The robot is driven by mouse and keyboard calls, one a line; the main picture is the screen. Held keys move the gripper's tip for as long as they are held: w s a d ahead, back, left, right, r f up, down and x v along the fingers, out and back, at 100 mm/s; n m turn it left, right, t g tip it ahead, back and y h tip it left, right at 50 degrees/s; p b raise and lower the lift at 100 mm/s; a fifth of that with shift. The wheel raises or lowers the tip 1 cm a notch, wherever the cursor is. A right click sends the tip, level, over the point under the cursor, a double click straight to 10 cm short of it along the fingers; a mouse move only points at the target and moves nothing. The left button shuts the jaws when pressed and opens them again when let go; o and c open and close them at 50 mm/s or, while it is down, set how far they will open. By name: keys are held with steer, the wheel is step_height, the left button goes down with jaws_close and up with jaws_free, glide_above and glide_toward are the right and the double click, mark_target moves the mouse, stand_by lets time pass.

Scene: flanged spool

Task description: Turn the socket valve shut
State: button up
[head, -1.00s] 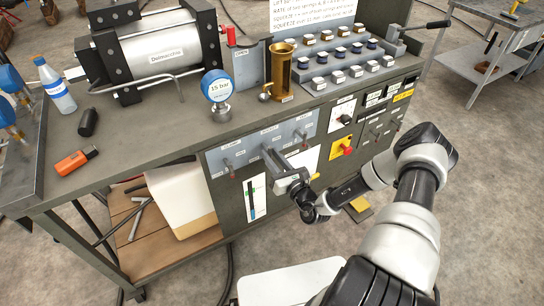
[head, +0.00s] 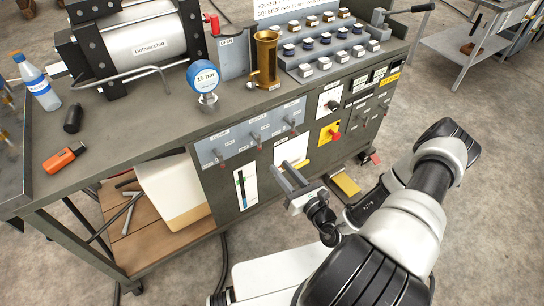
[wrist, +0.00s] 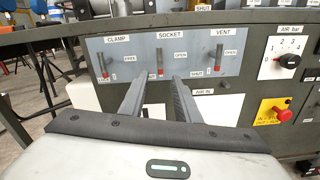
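The socket valve lever (wrist: 159,62) is the middle of three on a grey panel (wrist: 130,49). In the wrist view it hangs straight down, its red end lowest, near a SHUT label; OPEN is printed to its right. It also shows in the head view (head: 256,139). The clamp lever (wrist: 103,66) and the vent lever (wrist: 218,58) hang down too. My gripper (wrist: 158,80) is open and empty, its two fingers apart, pointing at the panel just below the socket lever. In the head view my gripper (head: 281,168) stands off the bench front, below the panel.
Right of the panel are an AIR dial (wrist: 288,50) and a red knob (wrist: 284,115) on a yellow plate. On the bench top (head: 140,120) are a 15 bar gauge (head: 203,78), a brass cup (head: 266,55) and a bottle (head: 38,85).

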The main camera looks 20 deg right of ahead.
steer(key=shift+v, duration=2.1)
steer(key=shift+r, duration=0.1)
